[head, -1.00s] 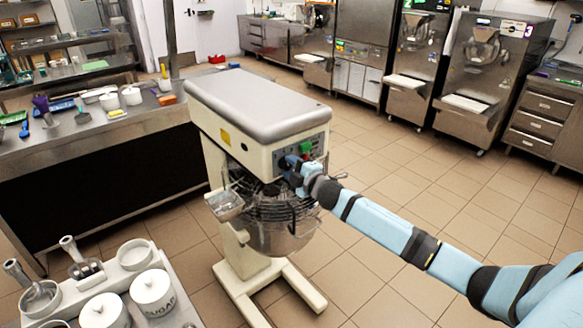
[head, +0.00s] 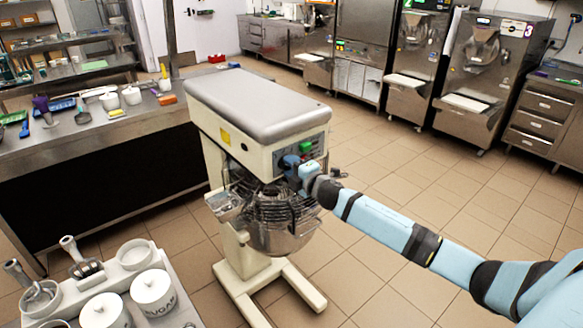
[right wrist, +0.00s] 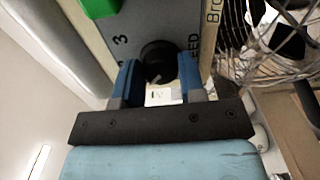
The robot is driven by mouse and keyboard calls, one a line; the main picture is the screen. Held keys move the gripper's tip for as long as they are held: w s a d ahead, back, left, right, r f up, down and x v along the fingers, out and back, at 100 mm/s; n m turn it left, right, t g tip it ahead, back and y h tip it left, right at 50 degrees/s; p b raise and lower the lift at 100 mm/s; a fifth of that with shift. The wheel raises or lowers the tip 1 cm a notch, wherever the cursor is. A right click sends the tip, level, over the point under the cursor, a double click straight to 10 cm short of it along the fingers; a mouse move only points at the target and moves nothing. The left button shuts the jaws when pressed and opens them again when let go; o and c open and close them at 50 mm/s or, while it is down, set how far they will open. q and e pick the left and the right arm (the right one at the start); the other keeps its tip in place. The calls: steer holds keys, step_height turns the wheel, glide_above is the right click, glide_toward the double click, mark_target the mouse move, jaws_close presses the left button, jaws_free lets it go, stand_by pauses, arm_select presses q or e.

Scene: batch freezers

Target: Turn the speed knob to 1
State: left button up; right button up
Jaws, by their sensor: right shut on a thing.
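The mixer (head: 255,97) stands on the floor in the middle of the head view, with its control panel (head: 318,141) on the side facing right. In the right wrist view the black round speed knob (right wrist: 157,55) sits on the grey panel, beside a printed 3 and the letters EED. My right gripper (head: 291,163) is at the panel, its blue fingers (right wrist: 159,72) on either side of the knob and shut on it. The gripper covers the knob in the head view. The knob's pointer is not clear. My left gripper is not in view.
A green button (right wrist: 100,7) is close by the knob. The wire guard (head: 272,203) and bowl (head: 283,238) are just below my gripper. A cart with a sugar jar (head: 152,291) stands at the front left. Tiled floor to the right is open.

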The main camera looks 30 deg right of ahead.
steer(key=o, duration=0.9)
steer(key=s+d+b, duration=0.1)
steer(key=s+b, duration=0.1)
steer(key=s, duration=1.1)
steer(key=shift+s+b, duration=0.3)
steer(key=shift+s, duration=0.1)
steer(key=s+a+f+m+g+p, duration=0.1)
steer(key=s+a+f+m+g, duration=0.2)
steer(key=f, duration=0.4)
steer(key=s+a+f+m+p, duration=0.1)
steer(key=s+a+f+m, duration=0.3)
steer(key=s+a+f, duration=0.15)
steer(key=s+a+f+m+g+y+p, duration=0.1)
steer(key=s+a+f+m+g, duration=0.1)
steer(key=s+a+f+m, duration=0.2)
steer(key=s+a+f+m+g+y+p, duration=0.1)
steer(key=s+a+f+m, duration=0.4)
steer(key=s+a, duration=0.6)
steer(key=shift+s+a+f+g, duration=0.25)
steer(key=shift+a+f+g, duration=0.25)
steer(key=shift+a+f, duration=0.25)
